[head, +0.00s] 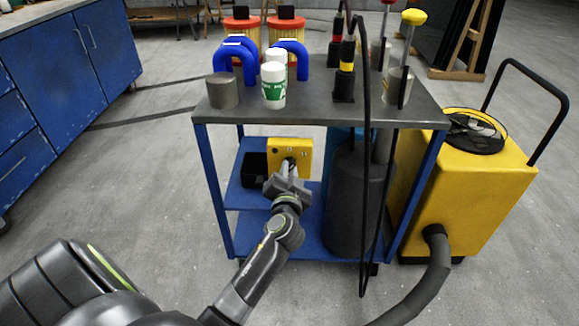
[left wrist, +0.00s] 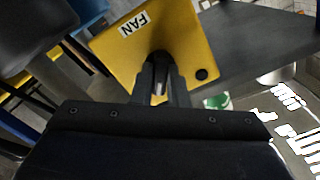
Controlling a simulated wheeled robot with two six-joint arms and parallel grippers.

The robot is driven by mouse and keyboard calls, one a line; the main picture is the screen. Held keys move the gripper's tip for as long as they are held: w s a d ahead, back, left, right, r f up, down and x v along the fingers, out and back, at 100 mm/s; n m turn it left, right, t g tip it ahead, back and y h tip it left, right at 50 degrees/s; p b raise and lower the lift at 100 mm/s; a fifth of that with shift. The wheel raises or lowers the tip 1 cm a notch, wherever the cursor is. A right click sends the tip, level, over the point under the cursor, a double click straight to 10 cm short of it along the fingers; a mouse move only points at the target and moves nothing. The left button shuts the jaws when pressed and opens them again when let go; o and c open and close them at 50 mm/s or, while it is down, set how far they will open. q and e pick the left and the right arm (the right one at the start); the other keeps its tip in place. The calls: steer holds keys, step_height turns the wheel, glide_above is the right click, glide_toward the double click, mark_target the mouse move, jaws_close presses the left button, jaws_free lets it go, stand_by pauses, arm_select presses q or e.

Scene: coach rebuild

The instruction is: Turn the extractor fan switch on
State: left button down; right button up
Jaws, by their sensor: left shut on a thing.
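The extractor fan switch is a yellow box (head: 303,157) at the front of the blue cart, below its grey top. In the left wrist view the yellow box (left wrist: 186,35) appears tilted, with a white "FAN" label (left wrist: 133,23) and a small dark round spot near one corner. My left gripper (head: 288,166) reaches up to the box's front face. In the left wrist view its fingers (left wrist: 160,72) are closed around a small switch part at the box face. The fingers hide most of that part, so its setting cannot be told. My right gripper is not in view.
The cart top (head: 310,111) holds a grey cylinder (head: 222,91), white-and-green cups (head: 273,86), blue curved pipes and tools. A dark cylinder (head: 350,205) and hanging cables stand right of the box. A yellow machine (head: 490,190) with a hose stands at right. Floor at left is clear.

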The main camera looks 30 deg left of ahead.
arm_select(q)
steer(key=m+p, duration=0.2)
steer(key=m, duration=0.3)
stand_by(0.3)
steer(key=c, duration=1.2)
jaws_free()
steer(key=shift+c, duration=0.2)
steer(key=v, duration=0.9)
